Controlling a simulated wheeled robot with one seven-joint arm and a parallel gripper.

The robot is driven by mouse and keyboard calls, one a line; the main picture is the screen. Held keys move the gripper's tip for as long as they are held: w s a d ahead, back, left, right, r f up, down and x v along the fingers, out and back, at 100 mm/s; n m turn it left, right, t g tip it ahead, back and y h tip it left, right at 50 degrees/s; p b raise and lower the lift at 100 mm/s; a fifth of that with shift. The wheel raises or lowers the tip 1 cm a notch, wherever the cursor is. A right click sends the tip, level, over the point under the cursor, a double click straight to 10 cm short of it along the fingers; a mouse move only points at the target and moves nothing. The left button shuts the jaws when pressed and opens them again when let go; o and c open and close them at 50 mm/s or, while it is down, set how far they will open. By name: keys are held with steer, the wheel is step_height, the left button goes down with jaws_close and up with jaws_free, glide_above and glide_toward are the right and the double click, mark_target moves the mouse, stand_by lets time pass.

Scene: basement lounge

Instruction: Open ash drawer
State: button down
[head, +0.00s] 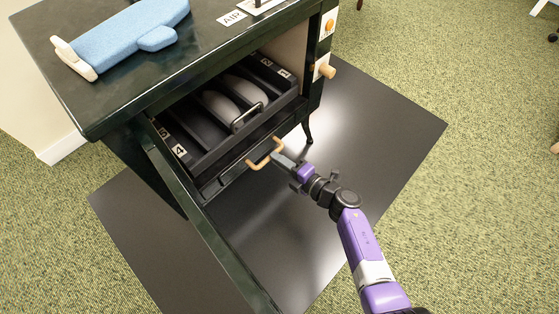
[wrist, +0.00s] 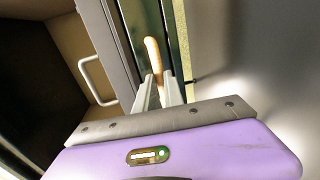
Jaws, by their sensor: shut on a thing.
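The ash drawer (head: 226,178) is a dark low drawer at the bottom of the stove opening, with a tan bracket-shaped handle (head: 258,163) on its front. In the head view I cannot tell whether the drawer stands out from the stove at all. In the wrist view the tan handle (wrist: 153,52) runs down between the two fingers of my gripper (wrist: 158,92). The fingers hide its lower end.
The dark green stove (head: 105,80) has its door (head: 205,230) swung open on the left. A black floor mat (head: 375,125) and green carpet are clear at right.

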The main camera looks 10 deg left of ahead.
steer(key=shift+s+d+f, duration=0.15)
steer(key=shift+s+f, duration=0.15)
steer(key=shift+f, duration=0.35)
steer(key=shift+d, duration=0.1)
steer(key=c, duration=2)
jaws_free()
steer(key=shift+s+d, duration=0.1)
steer(key=o, duration=0.6)
steer(key=shift+r, duration=0.25)
steer(key=p+v, duration=0.6)
steer(key=v, duration=0.4)
steer(key=shift+s+d, duration=0.2)
steer(key=shift+d, duration=0.2)
